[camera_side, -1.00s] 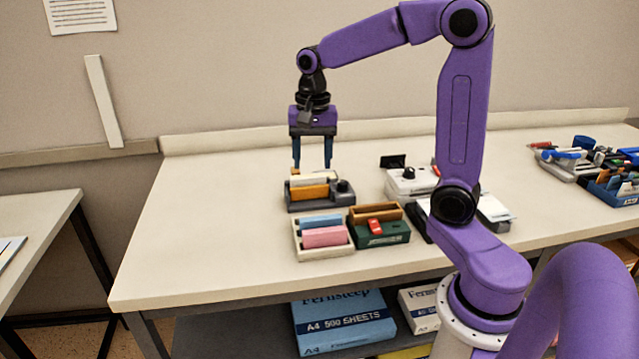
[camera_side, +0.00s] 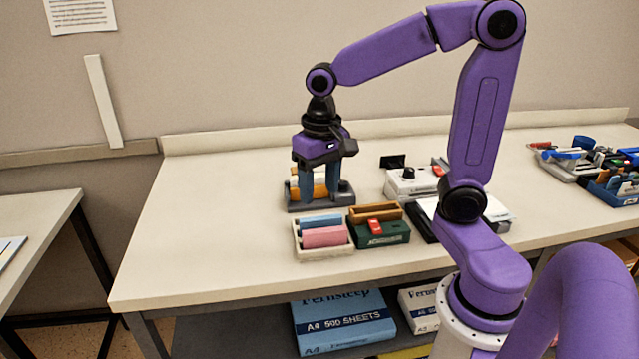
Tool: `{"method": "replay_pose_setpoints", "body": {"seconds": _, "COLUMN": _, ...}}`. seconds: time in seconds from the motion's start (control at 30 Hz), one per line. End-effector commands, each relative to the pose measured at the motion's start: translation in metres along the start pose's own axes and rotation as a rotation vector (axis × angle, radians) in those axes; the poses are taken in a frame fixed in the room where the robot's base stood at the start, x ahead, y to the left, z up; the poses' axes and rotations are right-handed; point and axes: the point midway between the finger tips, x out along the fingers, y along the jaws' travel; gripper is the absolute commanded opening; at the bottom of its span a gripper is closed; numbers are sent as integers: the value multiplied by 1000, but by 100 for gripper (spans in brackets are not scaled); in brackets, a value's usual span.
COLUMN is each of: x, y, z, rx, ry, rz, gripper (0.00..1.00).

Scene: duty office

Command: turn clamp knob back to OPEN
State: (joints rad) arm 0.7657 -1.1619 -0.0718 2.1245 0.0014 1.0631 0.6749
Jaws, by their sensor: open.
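The dark grey clamp fixture (camera_side: 308,206) sits on the bench left of centre, with a yellow-orange block (camera_side: 320,189) in it. Its dark knob, at the fixture's right end, is now hidden by my gripper. My gripper (camera_side: 320,185) is open and low over the fixture, its fingers pointing down. The right finger is at the knob's end; I cannot tell whether it touches the knob. No OPEN marking can be read.
A cream tray (camera_side: 325,254) with blue and pink blocks stands in front, beside a green box (camera_side: 382,236) with a red piece. A white device (camera_side: 400,190) with a black knob is to the right. The bench's left part is clear.

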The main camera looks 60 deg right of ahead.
Motion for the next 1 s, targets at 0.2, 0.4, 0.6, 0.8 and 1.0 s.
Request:
{"method": "replay_pose_setpoints", "body": {"seconds": 0.2, "x": 0, "y": 0, "z": -1, "rx": 7, "ry": 0, "rz": -1, "gripper": 42}}
{"method": "replay_pose_setpoints", "body": {"seconds": 0.4, "x": -1, "y": 16, "z": -17, "rx": 211, "ry": -11, "rz": -27, "gripper": 42}}
{"method": "replay_pose_setpoints", "body": {"seconds": 0.6, "x": -3, "y": 54, "z": -50, "rx": 677, "ry": -38, "rz": -92, "gripper": 42}}
{"method": "replay_pose_setpoints", "body": {"seconds": 0.8, "x": -7, "y": 102, "z": -78, "rx": 1159, "ry": -62, "rz": -168, "gripper": 42}}
{"method": "replay_pose_setpoints", "body": {"seconds": 1.0, "x": -12, "y": 157, "z": -96, "rx": 1636, "ry": -85, "rz": -257, "gripper": 42}}
